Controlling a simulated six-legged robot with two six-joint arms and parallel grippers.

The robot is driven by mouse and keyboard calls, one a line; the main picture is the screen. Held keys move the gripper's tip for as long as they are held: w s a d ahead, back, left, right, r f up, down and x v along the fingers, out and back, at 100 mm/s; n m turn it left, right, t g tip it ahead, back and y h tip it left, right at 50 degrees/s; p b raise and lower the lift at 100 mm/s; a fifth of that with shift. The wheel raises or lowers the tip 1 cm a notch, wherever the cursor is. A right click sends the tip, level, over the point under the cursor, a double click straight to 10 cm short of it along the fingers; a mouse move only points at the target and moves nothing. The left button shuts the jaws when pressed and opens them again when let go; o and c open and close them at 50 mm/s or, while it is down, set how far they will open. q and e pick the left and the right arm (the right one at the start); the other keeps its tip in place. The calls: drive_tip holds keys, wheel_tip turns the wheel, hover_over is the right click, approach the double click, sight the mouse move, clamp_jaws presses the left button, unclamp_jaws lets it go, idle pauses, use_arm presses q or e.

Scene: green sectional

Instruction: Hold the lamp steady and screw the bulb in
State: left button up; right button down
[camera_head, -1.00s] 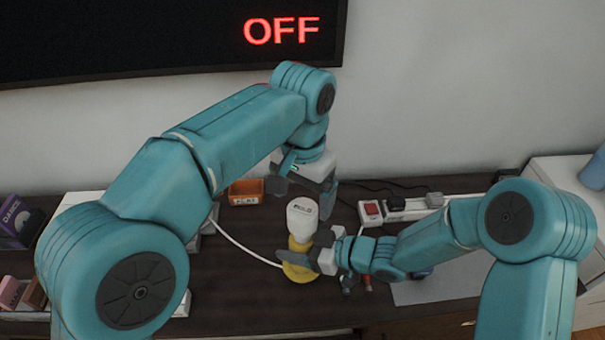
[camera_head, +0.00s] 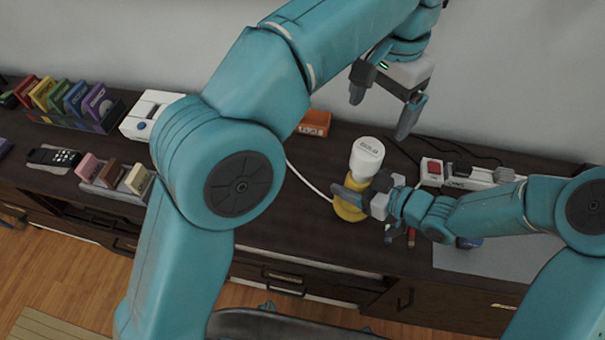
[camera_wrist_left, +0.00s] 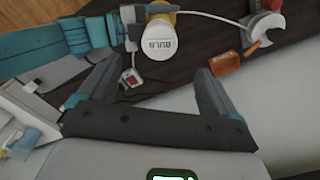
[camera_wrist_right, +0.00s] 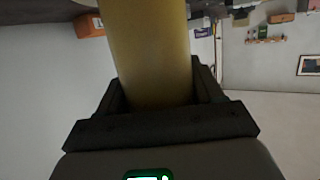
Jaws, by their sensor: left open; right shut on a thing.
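The yellow lamp (camera_head: 348,208) stands upright on the dark table. The white bulb (camera_head: 367,156) sits upright on top of the lamp; I cannot tell how far it is screwed in. It also shows in the left wrist view (camera_wrist_left: 160,38). My right gripper (camera_head: 366,190) is shut on the lamp's yellow stem, which fills the right wrist view (camera_wrist_right: 150,55) between its fingers. My left gripper (camera_head: 382,108) is open and empty, above and behind the bulb, with its fingers apart. In the left wrist view the bulb lies beyond the fingertips, between them.
An orange box (camera_head: 314,123) lies behind the lamp to the left. A power strip with a red switch (camera_head: 432,168) lies to the right. A white cord (camera_head: 305,180) runs left from the lamp. Cases in a rack (camera_head: 75,100) stand at the far left.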

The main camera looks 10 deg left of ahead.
use_arm(q)
drive_tip(key=w+a+f+n+h, duration=0.1)
drive_tip(key=a+h, duration=0.1)
drive_tip(key=a, duration=1)
drive_tip(key=s+a+f+g, duration=0.2)
drive_tip(key=a+f+g, duration=0.15)
drive_tip(key=f, duration=0.75)
drive_tip(key=s+a+f+n+g+h, duration=0.1)
drive_tip(key=s+a+f+n+h, duration=0.15)
drive_tip(key=s+f, duration=0.95)
drive_tip(key=s+a+f+n+g+h, duration=0.2)
drive_tip(key=s+a+f+n, duration=0.1)
drive_tip(key=s+f, duration=0.9)
drive_tip(key=w+d+f+n+t+y, duration=0.2)
drive_tip(key=w+d+f+n+t, duration=0.1)
drive_tip(key=w+d+f+t, duration=0.2)
drive_tip(key=shift+w+d+f+t, duration=0.35)
drive_tip(key=shift+f+t, duration=0.6)
drive_tip(key=shift+f, duration=0.7)
drive_tip(key=shift+y, duration=0.25)
